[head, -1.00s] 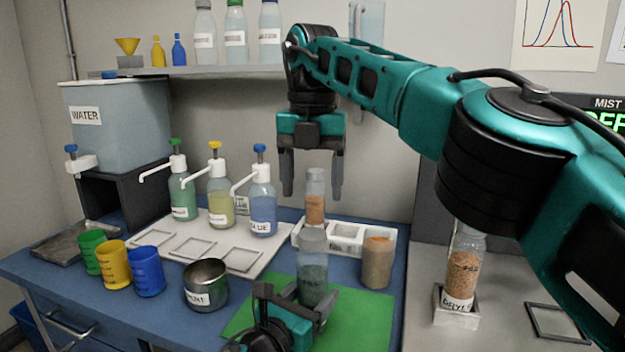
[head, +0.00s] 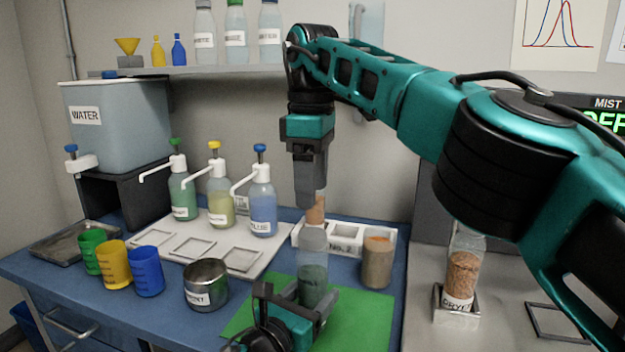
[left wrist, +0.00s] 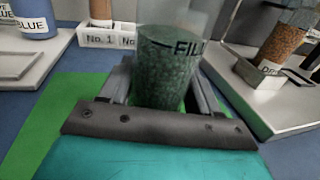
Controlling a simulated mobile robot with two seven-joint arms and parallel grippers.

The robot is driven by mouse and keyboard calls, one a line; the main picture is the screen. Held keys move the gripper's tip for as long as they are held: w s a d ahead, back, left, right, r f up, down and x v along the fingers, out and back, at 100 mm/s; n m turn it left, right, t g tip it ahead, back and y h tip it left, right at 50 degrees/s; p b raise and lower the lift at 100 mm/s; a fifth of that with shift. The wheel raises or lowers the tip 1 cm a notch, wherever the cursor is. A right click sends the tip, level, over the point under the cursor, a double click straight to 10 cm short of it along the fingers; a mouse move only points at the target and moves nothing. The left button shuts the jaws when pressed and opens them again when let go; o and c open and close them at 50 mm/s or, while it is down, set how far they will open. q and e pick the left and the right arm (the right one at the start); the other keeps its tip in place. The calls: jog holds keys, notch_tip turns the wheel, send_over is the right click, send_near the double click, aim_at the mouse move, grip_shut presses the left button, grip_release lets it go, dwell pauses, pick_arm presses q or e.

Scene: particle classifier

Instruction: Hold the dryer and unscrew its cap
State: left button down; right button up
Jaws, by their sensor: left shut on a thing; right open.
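A clear jar of dark green granules (head: 313,268) stands upright over the green mat. My left gripper (head: 318,308) is shut around its lower part. In the left wrist view the jar (left wrist: 165,70) sits between the fingers and bears a FILL mark; its upper part is blurred, and I cannot make out a cap. My right gripper (head: 312,185) is open and points down, above and behind this jar, apart from it. Its fingers appear edge-on. Another jar, labelled like DRYER (head: 461,275), holds orange granules and stands in a square holder at right.
A white rack (head: 345,245) behind the held jar bears an orange-filled jar (head: 316,210), partly hidden by my right gripper. A tan, orange-topped container (head: 377,262) stands right of the held jar. A metal cup (head: 206,284) and pump bottles (head: 262,205) stand left.

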aim_at(312, 233)
jog(key=shift+f+m, duration=0.2)
jog(key=shift+m, duration=0.1)
jog(key=shift+f, duration=3.85)
jog(key=shift+c, duration=0.5)
